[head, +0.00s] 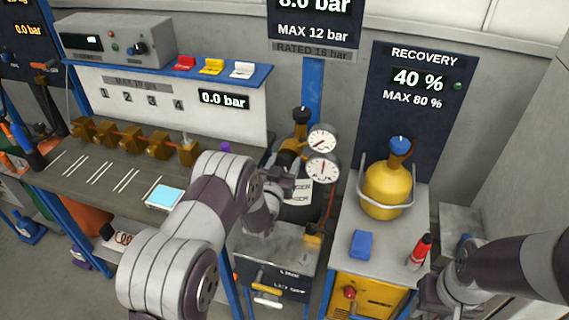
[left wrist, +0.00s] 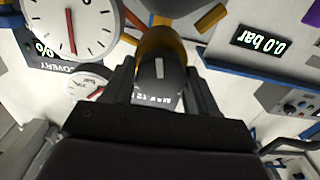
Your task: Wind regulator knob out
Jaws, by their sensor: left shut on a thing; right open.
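The regulator with a brass body (head: 291,146) and two white dial gauges (head: 321,140) (head: 322,168) stands at the middle of the head view. In the left wrist view the dark regulator knob (left wrist: 160,72), with a white index mark, sits between the two fingers of my left gripper (left wrist: 160,85). My left gripper is shut on it. My left arm hides most of the knob in the head view. My right gripper (head: 432,292) is open at the lower right, by the red bottle and away from the regulator.
A yellow recovery cylinder (head: 387,188), a blue block (head: 361,244) and a red bottle (head: 420,249) stand on the right bench. A manifold with several brass valves (head: 132,138) is on the left bench. Its display (head: 223,100) reads 0.0 bar.

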